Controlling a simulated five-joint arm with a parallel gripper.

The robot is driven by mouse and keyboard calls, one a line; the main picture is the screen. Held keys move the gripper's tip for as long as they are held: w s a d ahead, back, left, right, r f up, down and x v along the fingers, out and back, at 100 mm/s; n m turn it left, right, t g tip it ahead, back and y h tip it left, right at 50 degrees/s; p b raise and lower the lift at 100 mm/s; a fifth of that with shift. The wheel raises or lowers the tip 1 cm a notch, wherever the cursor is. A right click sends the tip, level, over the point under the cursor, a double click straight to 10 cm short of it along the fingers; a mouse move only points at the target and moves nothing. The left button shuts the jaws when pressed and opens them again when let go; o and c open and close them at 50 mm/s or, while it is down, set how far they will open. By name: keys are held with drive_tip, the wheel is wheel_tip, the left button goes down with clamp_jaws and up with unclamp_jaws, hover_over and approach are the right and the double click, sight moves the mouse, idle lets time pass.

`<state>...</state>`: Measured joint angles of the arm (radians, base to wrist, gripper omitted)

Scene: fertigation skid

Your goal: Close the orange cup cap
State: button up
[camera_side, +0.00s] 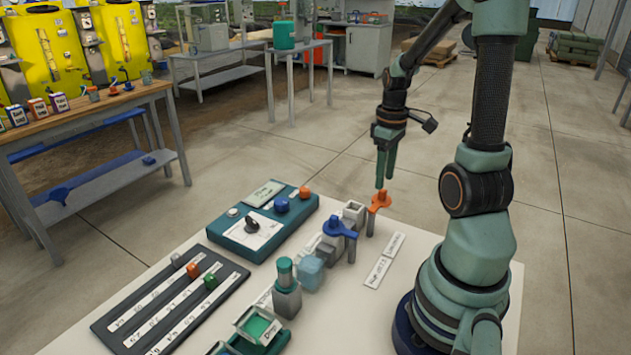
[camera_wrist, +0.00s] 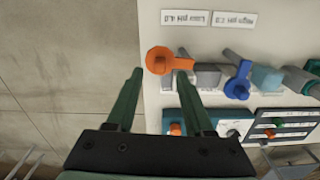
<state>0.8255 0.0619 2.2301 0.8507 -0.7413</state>
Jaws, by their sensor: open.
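The orange cup cap (camera_side: 379,200) is a round knob with a flat arm, at the top of a grey post at the table's far edge. In the wrist view the orange cap (camera_wrist: 159,61) lies at the table's left edge, its arm pointing right toward a grey block-like cup (camera_wrist: 206,76). The cap looks set to the side of this cup, not over it. My gripper (camera_side: 384,184) points down just above the orange cap. In the wrist view my gripper (camera_wrist: 158,78) has its two fingers apart and empty, with the cap between and just beyond the tips.
A similar blue cap (camera_side: 340,228) stands close by; it also shows in the wrist view (camera_wrist: 238,82). A teal control box (camera_side: 262,224), a green-topped cylinder (camera_side: 285,280) and a dark slotted board (camera_side: 170,305) crowd the table. Two label plates (camera_side: 385,262) lie flat nearby.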

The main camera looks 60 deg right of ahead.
sight(382, 196)
drive_tip(key=shift+f, duration=1.6)
clamp_jaws()
